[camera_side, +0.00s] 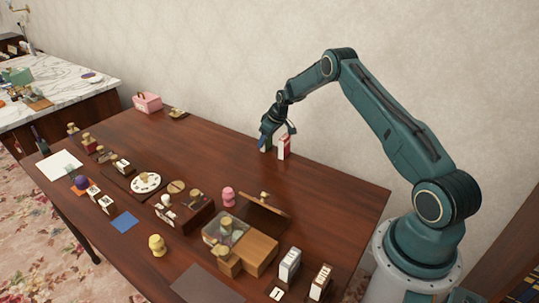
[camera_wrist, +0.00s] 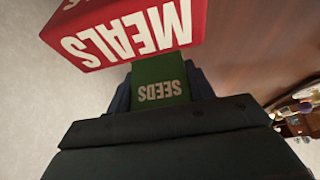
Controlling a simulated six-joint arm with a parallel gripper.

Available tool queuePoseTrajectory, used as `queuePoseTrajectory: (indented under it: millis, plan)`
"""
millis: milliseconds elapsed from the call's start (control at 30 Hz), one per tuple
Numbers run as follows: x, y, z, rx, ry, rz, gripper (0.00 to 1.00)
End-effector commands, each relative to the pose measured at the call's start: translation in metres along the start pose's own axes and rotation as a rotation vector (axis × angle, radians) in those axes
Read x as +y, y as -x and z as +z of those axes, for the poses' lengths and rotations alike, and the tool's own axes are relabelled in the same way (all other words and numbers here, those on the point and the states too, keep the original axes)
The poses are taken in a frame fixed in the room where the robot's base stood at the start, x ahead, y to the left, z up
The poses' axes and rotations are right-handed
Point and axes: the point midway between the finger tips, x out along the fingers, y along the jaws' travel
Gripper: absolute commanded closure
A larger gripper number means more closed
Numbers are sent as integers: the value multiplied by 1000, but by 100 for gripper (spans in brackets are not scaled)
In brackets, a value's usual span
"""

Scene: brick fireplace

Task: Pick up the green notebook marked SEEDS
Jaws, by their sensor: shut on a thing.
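The green notebook marked SEEDS (camera_wrist: 160,75) is between the fingers of my gripper (camera_wrist: 163,92) in the wrist view. Its label reads upside down there. In the side view my gripper (camera_side: 266,141) points down at the back of the brown table, near the wall. It is shut on the notebook, and only a small green part (camera_side: 267,148) shows below the fingers. I cannot tell whether the notebook touches the table.
A red notebook marked MEALS (camera_wrist: 125,30) stands close beside the green one; its pale edge faces the side view (camera_side: 284,147). The table (camera_side: 330,195) is bare just in front. Blocks, a pink basket (camera_side: 147,103) and a white plate (camera_side: 145,182) lie farther left.

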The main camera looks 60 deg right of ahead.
Motion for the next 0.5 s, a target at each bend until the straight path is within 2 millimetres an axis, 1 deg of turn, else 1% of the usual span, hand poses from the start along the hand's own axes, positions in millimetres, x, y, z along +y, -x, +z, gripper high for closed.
queuePoseTrajectory:
  millis: [167,267,367,500]
  plan:
    - [0,14,-6,2,0,1,71]
    - [1,27,-12,4,1,2,71]
    - [1,43,-19,4,1,2,71]
    - [1,69,-30,5,2,2,71]
